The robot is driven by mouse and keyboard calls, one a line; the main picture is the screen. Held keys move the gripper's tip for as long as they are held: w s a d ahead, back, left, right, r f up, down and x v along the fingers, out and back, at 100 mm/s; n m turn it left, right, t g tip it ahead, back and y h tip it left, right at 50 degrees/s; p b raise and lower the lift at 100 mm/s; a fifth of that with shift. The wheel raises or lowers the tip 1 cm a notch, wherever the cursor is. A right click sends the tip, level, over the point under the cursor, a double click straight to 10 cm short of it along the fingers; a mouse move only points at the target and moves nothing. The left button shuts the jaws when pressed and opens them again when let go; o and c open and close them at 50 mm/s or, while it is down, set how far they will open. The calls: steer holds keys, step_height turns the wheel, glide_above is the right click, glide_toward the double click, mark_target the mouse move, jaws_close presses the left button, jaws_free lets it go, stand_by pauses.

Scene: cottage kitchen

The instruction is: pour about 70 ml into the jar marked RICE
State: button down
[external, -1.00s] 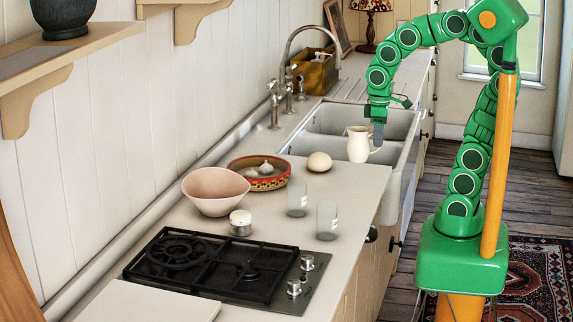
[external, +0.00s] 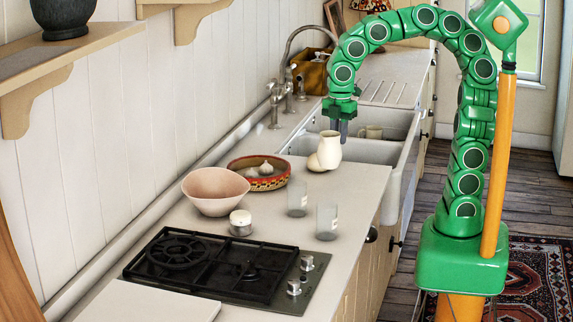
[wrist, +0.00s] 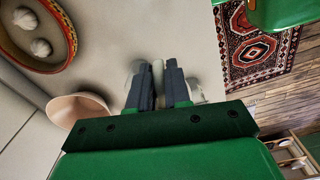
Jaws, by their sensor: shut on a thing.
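My gripper (external: 340,132) is shut on a cream pitcher (external: 329,152), which looks upright and seems to hang near the front edge of the sink. Two clear glass jars with small white labels stand on the counter nearer the camera: one jar (external: 297,199) farther back and one jar (external: 327,222) closer to the hob. I cannot read either label, so I cannot tell which is RICE. The pitcher's contents are hidden.
A mug (external: 373,132) is at the sink. The hob (external: 210,265) lies in front.

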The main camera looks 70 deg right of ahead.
mark_target(318, 155)
steer(key=w+a+f+n, duration=0.2)
steer(key=w+a+n, duration=0.2)
steer(key=w+n, duration=0.3)
steer(key=shift+w+a+f+n, duration=0.25)
steer(key=shift+w+a+n, duration=0.15)
steer(key=shift+n, duration=0.4)
steer(key=shift+s+a, duration=0.1)
steer(key=shift+s+a+t+h, duration=0.75)
steer(key=shift+a+h, duration=0.45)
steer(key=shift+h, duration=0.15)
steer(key=shift+s+a+t+h, duration=0.7)
steer(key=shift+a+h, duration=0.55)
steer(key=shift+h, duration=0.15)
steer(key=shift+s+a+t+h, duration=0.75)
steer(key=shift+a+h, duration=0.45)
steer(key=shift+h, duration=0.15)
steer(key=shift+a+f, duration=0.1)
steer(key=shift+f, duration=0.05)
steer(key=shift+s+a+f+t+h+p, duration=0.25)
steer(key=shift+a+t+h, duration=0.2)
steer(key=shift+h, duration=0.3)
steer(key=shift+s+a+f+t+h+p, duration=0.25)
steer(key=shift+t+h, duration=0.2)
steer(key=shift+h, duration=0.3)
steer(key=shift+s+a+r+t+h+p, duration=0.25)
steer(key=shift+a+r+t+h+p, duration=0.2)
steer(key=shift+a+h+p, duration=0.2)
